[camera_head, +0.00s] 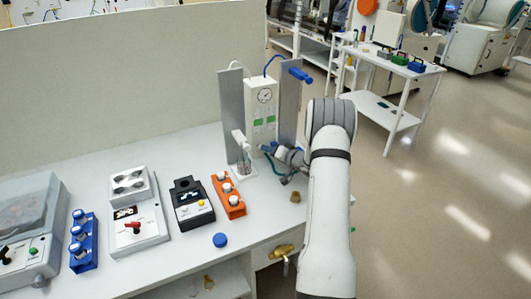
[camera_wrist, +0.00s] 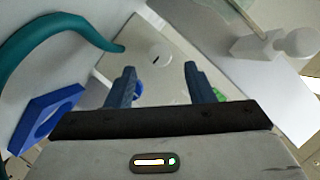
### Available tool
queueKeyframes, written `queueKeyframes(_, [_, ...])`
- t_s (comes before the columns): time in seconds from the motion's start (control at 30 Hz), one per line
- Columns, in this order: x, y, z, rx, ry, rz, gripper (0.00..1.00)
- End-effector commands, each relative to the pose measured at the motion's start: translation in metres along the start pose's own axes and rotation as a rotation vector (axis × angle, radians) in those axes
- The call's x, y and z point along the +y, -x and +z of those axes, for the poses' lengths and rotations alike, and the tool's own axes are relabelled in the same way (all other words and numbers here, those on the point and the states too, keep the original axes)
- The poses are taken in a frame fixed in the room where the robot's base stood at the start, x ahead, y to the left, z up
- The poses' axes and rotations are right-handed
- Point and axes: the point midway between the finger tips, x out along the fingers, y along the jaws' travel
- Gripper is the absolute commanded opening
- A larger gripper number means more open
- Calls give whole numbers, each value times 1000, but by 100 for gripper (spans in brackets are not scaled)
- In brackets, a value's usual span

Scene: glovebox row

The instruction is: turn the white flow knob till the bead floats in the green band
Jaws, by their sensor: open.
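I cannot make out the bead. In the head view my gripper (camera_head: 268,149) is low in front of the unit, and my arm partly hides that area.
Grey upright plates (camera_head: 291,100) flank the unit. An orange block (camera_head: 228,195), a black instrument (camera_head: 192,203) and a blue cap (camera_head: 220,240) lie on the bench.

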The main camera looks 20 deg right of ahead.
Motion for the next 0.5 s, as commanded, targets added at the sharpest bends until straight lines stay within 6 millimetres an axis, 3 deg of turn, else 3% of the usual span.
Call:
queueKeyframes(0.2, [1, 28, 1, 1, 1, 0, 48])
queueKeyframes(0.5, [0, 32, 1, -2, 1, -1, 48])
